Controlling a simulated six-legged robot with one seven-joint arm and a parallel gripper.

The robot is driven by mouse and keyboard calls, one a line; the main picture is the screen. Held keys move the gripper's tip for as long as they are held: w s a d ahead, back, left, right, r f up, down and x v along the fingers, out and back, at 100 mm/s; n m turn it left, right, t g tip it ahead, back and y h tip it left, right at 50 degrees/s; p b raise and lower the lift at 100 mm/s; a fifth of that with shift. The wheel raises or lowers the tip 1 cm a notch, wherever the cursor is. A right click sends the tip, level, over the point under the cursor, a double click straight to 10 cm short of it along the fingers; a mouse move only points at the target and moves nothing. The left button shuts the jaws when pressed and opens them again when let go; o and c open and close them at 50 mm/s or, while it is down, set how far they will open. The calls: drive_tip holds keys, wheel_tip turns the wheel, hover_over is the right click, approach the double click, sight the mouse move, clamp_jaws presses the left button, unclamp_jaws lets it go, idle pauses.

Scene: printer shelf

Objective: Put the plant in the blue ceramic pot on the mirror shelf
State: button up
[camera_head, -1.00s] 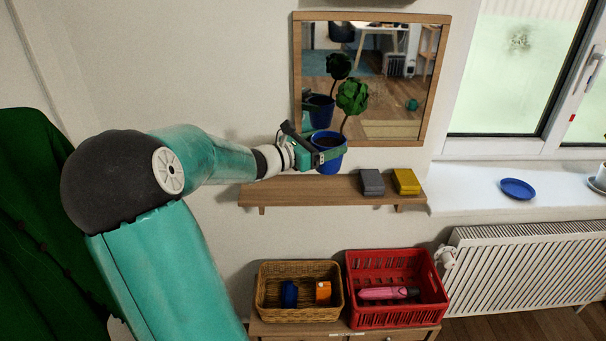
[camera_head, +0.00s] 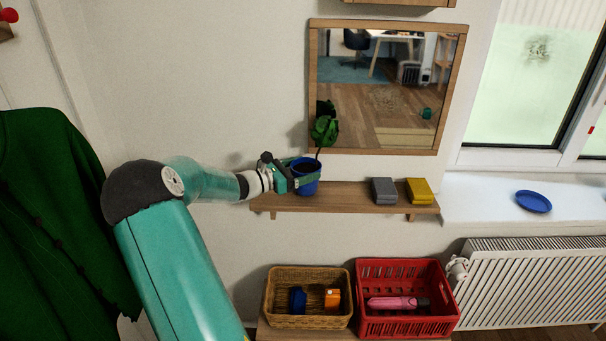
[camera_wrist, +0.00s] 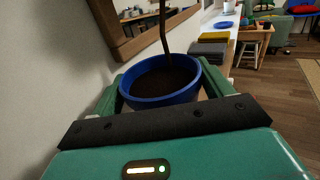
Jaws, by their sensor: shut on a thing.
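The blue pot (camera_head: 307,186) with a dark green leafy plant (camera_head: 324,128) on a thin stem is at the left part of the wooden mirror shelf (camera_head: 345,203), below the mirror (camera_head: 385,90). My gripper (camera_head: 300,176) is shut on the pot. In the wrist view the blue pot (camera_wrist: 160,98) with dark soil sits upright between my two green fingers (camera_wrist: 160,92). The pot's base appears at shelf level; I cannot tell for sure whether it touches the board.
A wicker basket (camera_head: 307,321) and a red crate (camera_head: 362,327) are below. A blue plate (camera_head: 533,201) lies on the windowsill. Shelf between pot and grey box is clear.

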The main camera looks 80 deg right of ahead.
drive_tip(key=shift+s+f, duration=0.1)
drive_tip(key=shift+f, duration=0.55)
drive_tip(key=shift+f, duration=0.15)
drive_tip(key=o, duration=1.8)
drive_tip(key=shift+f, duration=0.1)
drive_tip(key=shift+c, duration=0.2)
drive_tip(key=shift+r, duration=0.2)
drive_tip(key=v, duration=1)
drive_tip(key=shift+w+a, duration=0.2)
drive_tip(key=shift+w, duration=0.15)
drive_tip(key=shift+w+a, duration=0.45)
